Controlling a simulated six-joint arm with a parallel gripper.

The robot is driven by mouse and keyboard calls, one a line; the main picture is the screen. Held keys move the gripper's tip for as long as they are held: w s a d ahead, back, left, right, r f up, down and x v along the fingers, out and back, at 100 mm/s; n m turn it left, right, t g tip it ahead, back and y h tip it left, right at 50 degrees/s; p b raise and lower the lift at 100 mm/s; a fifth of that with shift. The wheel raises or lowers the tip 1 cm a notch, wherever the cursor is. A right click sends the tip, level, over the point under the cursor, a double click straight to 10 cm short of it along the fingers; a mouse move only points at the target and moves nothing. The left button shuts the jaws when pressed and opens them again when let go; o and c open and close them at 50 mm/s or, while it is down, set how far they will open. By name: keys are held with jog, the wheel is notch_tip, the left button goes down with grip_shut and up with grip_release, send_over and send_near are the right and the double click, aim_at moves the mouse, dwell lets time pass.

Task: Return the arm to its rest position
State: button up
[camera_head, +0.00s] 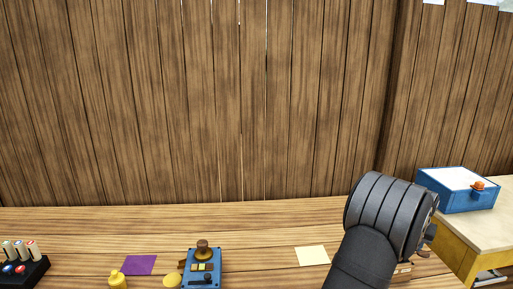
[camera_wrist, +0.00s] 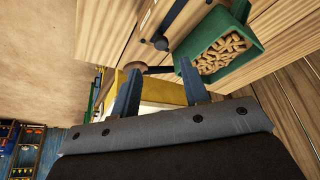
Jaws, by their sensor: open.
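My gripper (camera_wrist: 158,88) is open, and its two dark fingers stand apart in the wrist view. I see nothing held between the fingers.
A green tray (camera_wrist: 248,58) of brown pieces lies right of the fingers. A blue box (camera_head: 470,200) stands on the right-hand table.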

jog(key=x, duration=0.7)
jog(key=shift+a+r, duration=0.1)
jog(key=shift+r, duration=0.1)
jog(key=v, duration=1.7)
jog(key=x, duration=1.7)
jog(key=shift+a+f, duration=0.2)
jog(key=shift+a, duration=0.55)
